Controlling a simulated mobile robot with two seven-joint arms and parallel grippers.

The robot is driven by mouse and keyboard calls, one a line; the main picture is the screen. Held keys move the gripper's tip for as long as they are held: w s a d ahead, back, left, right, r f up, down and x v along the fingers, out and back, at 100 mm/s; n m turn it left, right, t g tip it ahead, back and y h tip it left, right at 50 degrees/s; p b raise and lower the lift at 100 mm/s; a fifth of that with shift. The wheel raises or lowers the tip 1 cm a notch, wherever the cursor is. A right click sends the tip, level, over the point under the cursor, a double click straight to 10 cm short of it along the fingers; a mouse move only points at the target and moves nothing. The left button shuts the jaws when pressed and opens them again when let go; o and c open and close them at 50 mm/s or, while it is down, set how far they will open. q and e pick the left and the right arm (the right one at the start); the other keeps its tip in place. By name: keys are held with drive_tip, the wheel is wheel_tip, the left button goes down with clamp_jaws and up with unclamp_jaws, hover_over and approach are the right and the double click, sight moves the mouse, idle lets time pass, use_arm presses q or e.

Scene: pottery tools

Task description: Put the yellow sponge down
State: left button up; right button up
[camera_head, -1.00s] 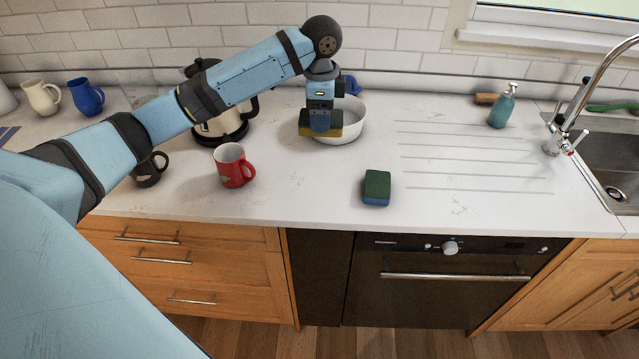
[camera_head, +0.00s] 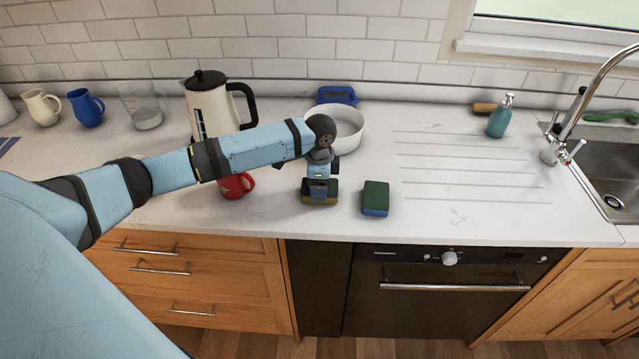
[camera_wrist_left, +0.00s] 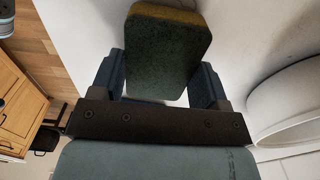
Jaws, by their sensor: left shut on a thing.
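The yellow sponge (camera_head: 320,198) has a dark green top side and a yellow layer below. My left gripper (camera_head: 319,188) points down and is shut on it, just left of the other sponge near the counter's front. I cannot tell whether the yellow sponge touches the counter. In the left wrist view the sponge (camera_wrist_left: 167,45) sits between the two fingers, green face toward the camera with a yellow edge. The right gripper is not in view.
A green and blue sponge (camera_head: 376,198) lies just right of it. A red mug (camera_head: 236,186) stands left, partly behind my arm. A white bowl (camera_head: 349,130) and a blue item (camera_head: 337,95) are behind. The counter (camera_head: 470,195) is clear to the right.

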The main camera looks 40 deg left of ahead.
use_arm(q)
drive_tip(key=shift+f, duration=0.15)
drive_tip(key=o, duration=0.6)
drive_tip(key=shift+f, duration=0.15)
drive_tip(key=shift+o, duration=0.2)
wheel_tip(320, 180, up, 12)
drive_tip(key=shift+r, duration=0.2)
idle(0.3)
